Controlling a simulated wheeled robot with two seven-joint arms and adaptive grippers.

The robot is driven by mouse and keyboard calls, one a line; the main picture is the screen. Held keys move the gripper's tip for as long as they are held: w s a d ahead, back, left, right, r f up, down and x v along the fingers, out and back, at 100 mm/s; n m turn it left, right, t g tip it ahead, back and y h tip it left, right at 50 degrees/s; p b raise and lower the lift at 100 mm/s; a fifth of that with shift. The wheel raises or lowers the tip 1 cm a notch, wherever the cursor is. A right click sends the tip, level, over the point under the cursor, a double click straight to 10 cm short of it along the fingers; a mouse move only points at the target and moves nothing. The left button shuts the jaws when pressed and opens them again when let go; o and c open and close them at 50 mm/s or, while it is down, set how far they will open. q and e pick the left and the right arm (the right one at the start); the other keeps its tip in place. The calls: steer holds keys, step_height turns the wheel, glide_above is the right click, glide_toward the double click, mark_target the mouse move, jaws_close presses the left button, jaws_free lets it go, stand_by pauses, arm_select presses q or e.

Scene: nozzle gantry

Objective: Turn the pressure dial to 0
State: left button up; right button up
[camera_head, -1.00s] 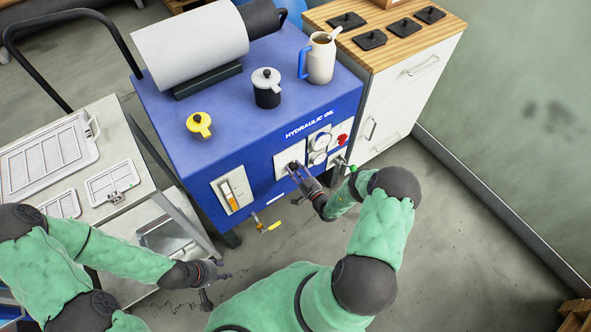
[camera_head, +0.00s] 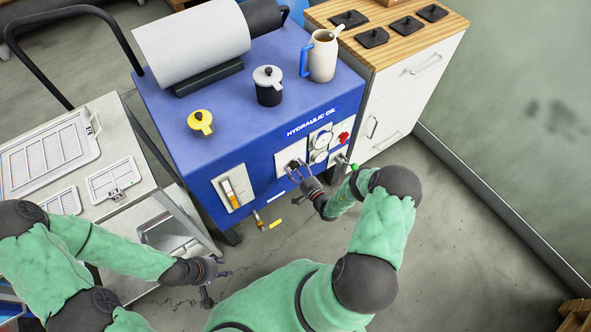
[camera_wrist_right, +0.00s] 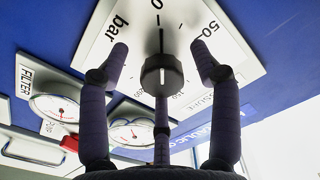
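The pressure dial is a white plate (camera_wrist_right: 187,22) marked 0, 50 and bar, with a dark round knob (camera_wrist_right: 160,74) at its centre. A thin black pointer runs from the knob to the 0 in the right wrist view. In the head view the dial plate (camera_head: 287,154) is on the front of the blue hydraulic oil unit. My right gripper (camera_wrist_right: 160,54) is open, its fingers spread on either side of the knob and apart from it. It also shows in the head view (camera_head: 296,168). My left gripper (camera_head: 218,287) hangs low near the grey cart, fingers apart and empty.
Round gauges (camera_head: 319,147) and a red knob (camera_head: 344,137) sit right of the dial. A yellow-handled valve (camera_head: 270,224) juts out below. Floor at right is clear.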

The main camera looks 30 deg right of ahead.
steer(key=s, duration=1.2)
steer(key=shift+d, duration=0.45)
